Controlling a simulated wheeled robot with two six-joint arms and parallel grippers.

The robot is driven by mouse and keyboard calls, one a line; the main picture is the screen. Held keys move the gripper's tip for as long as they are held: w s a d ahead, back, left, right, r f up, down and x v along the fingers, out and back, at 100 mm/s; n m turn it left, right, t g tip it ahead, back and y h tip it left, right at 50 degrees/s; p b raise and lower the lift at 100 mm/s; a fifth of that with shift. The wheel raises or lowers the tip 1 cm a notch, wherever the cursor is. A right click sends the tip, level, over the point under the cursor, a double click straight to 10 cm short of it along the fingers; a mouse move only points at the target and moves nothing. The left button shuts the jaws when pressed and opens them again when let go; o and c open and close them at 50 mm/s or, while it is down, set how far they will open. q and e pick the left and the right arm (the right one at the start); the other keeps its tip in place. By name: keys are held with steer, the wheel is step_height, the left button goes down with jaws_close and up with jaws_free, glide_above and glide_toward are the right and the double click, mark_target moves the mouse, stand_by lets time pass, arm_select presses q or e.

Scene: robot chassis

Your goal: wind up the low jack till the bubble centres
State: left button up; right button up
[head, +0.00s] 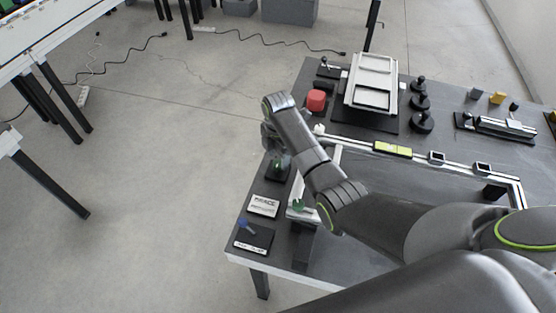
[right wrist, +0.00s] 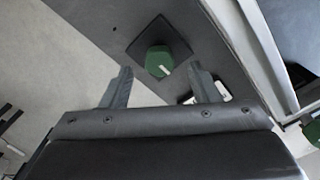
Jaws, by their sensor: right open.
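My right gripper (head: 277,152) is open and empty, pointing down at the table's left edge. In the right wrist view its two fingers (right wrist: 158,88) stand apart, with a green knob (right wrist: 158,61) on a dark square plate (right wrist: 176,38) showing beyond and between them. The green knob (head: 279,166) is partly hidden by the gripper in the head view. A light metal frame (head: 462,166) lies on the table, with a yellow level (head: 392,149) on its far rail; its bubble is too small to read. Another green part (head: 298,205) sits at the frame's near left corner. My left gripper is not in view.
A white label card (head: 264,205) and a blue knob on a dark plate (head: 252,238) lie near the left edge. A red block (head: 317,100), a white tray-like fixture (head: 372,80) and several black knobbed weights (head: 421,122) stand behind.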

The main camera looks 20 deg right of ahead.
mark_target(278, 165)
step_height(278, 165, down, 2)
steer(key=shift+f, duration=0.45)
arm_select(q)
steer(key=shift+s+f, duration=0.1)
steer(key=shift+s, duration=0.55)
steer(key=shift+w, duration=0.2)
arm_select(e)
steer(key=c, duration=1)
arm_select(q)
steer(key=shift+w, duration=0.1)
arm_select(e)
steer(key=shift+o, duration=0.2)
